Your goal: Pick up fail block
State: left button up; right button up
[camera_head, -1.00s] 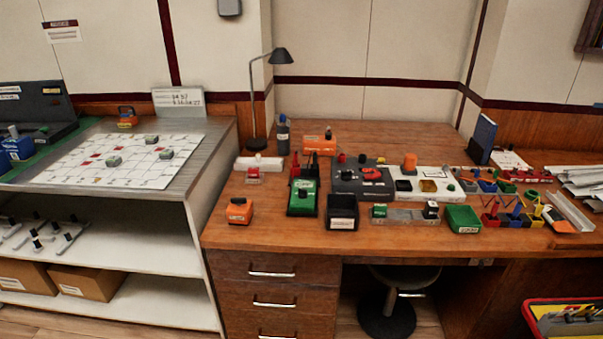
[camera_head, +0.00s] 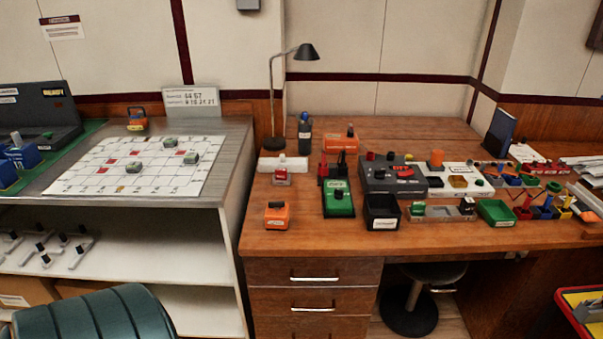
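No block can be read as the fail block; the labels are too small. A small red-topped block with a pale label (camera_head: 281,177) stands on the left part of the wooden desk, in front of a white strip. A green-topped block (camera_head: 417,209) and a black-topped block (camera_head: 466,205) stand in a clear holder near the desk's front edge. Small green-topped blocks (camera_head: 170,142) lie on the white grid board (camera_head: 95,172) on the left counter. Neither of my grippers is in view.
The wooden desk (camera_head: 300,240) holds an orange block (camera_head: 277,215), a green device (camera_head: 339,199), a black bin (camera_head: 382,212) and a lamp (camera_head: 306,52). A teal padded seat back (camera_head: 95,318) stands at the bottom left. A stool (camera_head: 410,310) is under the desk.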

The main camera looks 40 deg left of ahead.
aim_at(281, 173)
jog(key=k+j+z, duration=0.1)
jog(key=j, duration=0.35)
jog(key=k+j+z, duration=0.15)
jog(key=k+j, duration=0.2)
jog(key=k+j+z, duration=0.1)
jog(key=k+j, duration=0.15)
jog(key=j, duration=0.2)
jog(key=k+j+z, duration=0.15)
jog(key=j, duration=0.25)
jog(key=k+j, duration=0.7)
jog(key=j, duration=0.15)
